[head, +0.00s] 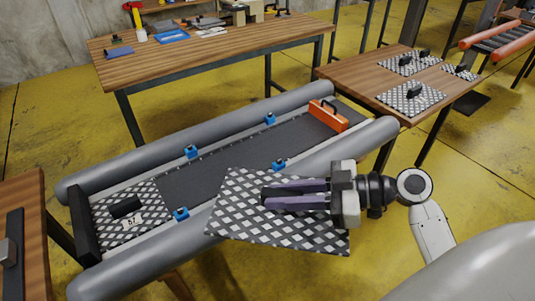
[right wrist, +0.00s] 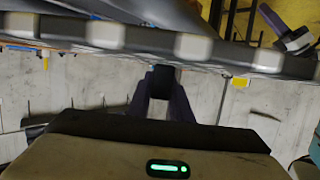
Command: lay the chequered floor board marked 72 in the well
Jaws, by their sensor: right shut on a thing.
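My right gripper (head: 266,197) is shut on the dark handle of a chequered floor board (head: 285,235), held tilted above the near tube. I cannot see a number on it. In the right wrist view the board (right wrist: 190,47) spans the top nearly edge-on, with its dark handle (right wrist: 163,80) between the purple fingers. The boat's well (head: 220,155) is a long dark floor between two grey tubes. Another chequered board (head: 104,206) with a black handle lies in its left end; its label is too small to read surely. A purple-fingered gripper, apparently my left (right wrist: 292,35), shows at upper right.
Blue clamps (head: 191,152) line both sides of the well. An orange block (head: 328,115) stands at its right end. More chequered boards (head: 411,97) lie on the right table (head: 360,75). A tool table (head: 200,55) stands behind, and a wooden table (head: 20,195) at left.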

